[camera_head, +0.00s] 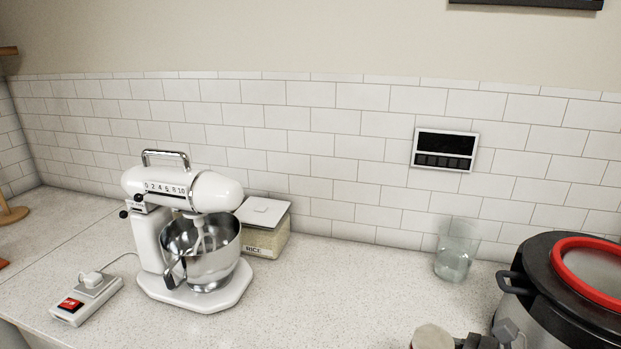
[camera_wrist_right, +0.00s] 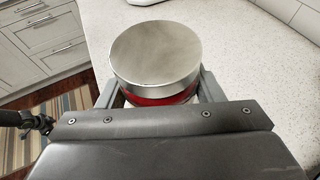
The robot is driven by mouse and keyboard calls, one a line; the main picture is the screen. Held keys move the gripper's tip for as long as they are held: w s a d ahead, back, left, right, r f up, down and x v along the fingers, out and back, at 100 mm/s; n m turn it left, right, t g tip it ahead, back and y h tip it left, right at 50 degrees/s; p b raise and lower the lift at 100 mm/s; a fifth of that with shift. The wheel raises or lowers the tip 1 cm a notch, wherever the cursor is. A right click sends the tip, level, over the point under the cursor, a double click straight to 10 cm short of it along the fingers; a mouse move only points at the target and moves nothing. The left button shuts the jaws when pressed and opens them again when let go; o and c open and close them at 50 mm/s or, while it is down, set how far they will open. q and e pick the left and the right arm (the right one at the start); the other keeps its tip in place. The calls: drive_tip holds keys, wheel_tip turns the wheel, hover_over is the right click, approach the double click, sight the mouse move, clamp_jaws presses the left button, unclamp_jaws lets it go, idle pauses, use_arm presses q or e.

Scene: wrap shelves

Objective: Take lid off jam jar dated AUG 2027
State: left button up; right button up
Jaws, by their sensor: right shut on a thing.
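A jar with a round silver lid (camera_wrist_right: 157,52) and red contents (camera_wrist_right: 160,98) is between the fingers of my right gripper (camera_wrist_right: 160,90) in the right wrist view. The gripper is shut on the jar body, below the lid. The lid sits on the jar. No date is readable; the lower jar is hidden behind the gripper. In the head view, a pale round top (camera_head: 433,337), apparently this lid, shows at the bottom edge beside part of my right gripper (camera_head: 478,341). My left gripper is not in view.
A glass (camera_head: 453,262) and a red-rimmed cooker (camera_head: 560,300) are at right. The counter's middle is clear.

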drive_tip(key=shift+s+d+r+n+g+y, duration=0.1)
drive_tip(key=shift+s+n+g+y, duration=0.15)
drive_tip(key=shift+s, duration=0.5)
drive_tip(key=shift+s+d+r+n+g+y, duration=0.15)
drive_tip(key=shift+s+g, duration=0.1)
drive_tip(key=shift+s, duration=0.45)
drive_tip(key=shift+a, duration=0.15)
drive_tip(key=w+a+f+n+g+y, duration=0.2)
drive_tip(key=a+n+g, duration=0.5)
drive_tip(key=a, duration=0.7)
drive_tip(key=shift+g, duration=0.5)
drive_tip(key=shift+a+n, duration=0.25)
drive_tip(key=shift+n, duration=0.05)
clamp_jaws()
drive_tip(key=w+d+r+m+t+h+p, duration=0.2)
drive_tip(key=w+d+m+t+h, duration=0.2)
drive_tip(key=w+d+m+t, duration=0.55)
drive_tip(key=shift+m+t, duration=0.55)
drive_tip(key=f, duration=0.6)
drive_tip(key=f+p, duration=0.1)
drive_tip(key=f, duration=0.3)
drive_tip(key=shift+s+d, duration=0.2)
drive_tip(key=shift+s, duration=0.2)
drive_tip(key=shift+f, duration=0.15)
